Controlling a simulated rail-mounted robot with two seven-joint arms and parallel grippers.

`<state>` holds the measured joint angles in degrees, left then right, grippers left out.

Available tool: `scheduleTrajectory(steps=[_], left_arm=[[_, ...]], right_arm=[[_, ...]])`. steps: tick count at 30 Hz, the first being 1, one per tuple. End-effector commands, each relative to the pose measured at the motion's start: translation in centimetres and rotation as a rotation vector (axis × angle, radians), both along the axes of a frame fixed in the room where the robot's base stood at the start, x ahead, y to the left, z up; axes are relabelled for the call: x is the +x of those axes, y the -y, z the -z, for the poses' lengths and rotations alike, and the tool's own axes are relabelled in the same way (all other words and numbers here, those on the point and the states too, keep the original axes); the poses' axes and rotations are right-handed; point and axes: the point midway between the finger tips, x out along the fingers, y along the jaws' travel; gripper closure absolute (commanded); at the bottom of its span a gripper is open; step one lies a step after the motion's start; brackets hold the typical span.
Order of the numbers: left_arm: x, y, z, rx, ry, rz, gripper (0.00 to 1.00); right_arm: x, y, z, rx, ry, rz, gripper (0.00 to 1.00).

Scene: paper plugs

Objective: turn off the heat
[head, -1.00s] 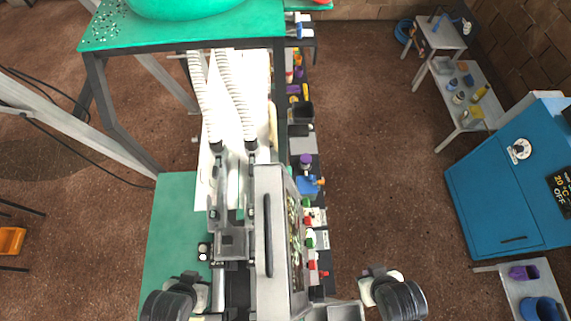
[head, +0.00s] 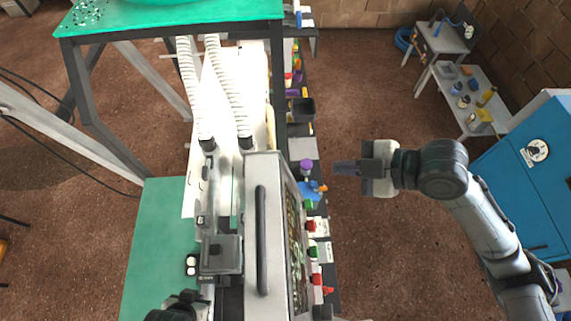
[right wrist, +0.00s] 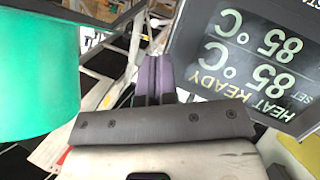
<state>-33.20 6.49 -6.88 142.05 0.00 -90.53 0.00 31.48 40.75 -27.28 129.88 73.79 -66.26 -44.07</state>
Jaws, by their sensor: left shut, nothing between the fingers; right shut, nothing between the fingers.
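A dark display (right wrist: 255,55) in the right wrist view reads, upside down, "HEAT READY", 85 °C and SET 85 °C. A long grey-white machine (head: 263,270) stands in the head view, with a red piece (head: 311,226) and a green piece (head: 314,252) along its right side. I cannot tell which control belongs to the heat. My right gripper (head: 338,167) is shut and empty, pointing left, apart from the machine's right side. Its purple fingers (right wrist: 153,80) lie together left of the display. My left gripper (head: 187,297) is shut at the bottom left, partly cut off.
A green-topped table (head: 170,25) stands at the back left, with two white hoses (head: 220,75) running down to the machine. A blue cabinet (head: 525,175) stands at right, partly behind my right arm. A bench (head: 470,100) stands back right. Brown floor is open between.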

Motion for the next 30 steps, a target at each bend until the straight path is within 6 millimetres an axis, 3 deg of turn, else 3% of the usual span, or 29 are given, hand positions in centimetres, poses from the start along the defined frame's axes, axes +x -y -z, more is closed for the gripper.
scheduleTrajectory(steps=[8,20,26,30], left_arm=[[0.0,-0.2,1.3,0.008,0.000,0.006,1.00],[0.0,-0.3,1.2,0.012,0.001,0.008,1.00],[0.0,-0.2,0.7,0.007,0.001,0.005,1.00],[0.0,0.0,0.0,0.001,0.001,0.001,1.00]], right_arm=[[0.5,0.5,-2.4,0.005,0.069,-0.079,1.00],[0.5,0.5,-2.6,0.007,0.070,-0.086,1.00],[0.9,-0.6,-2.1,0.009,0.068,-0.087,1.00],[1.5,-2.6,-1.1,0.011,0.067,-0.088,1.00]])
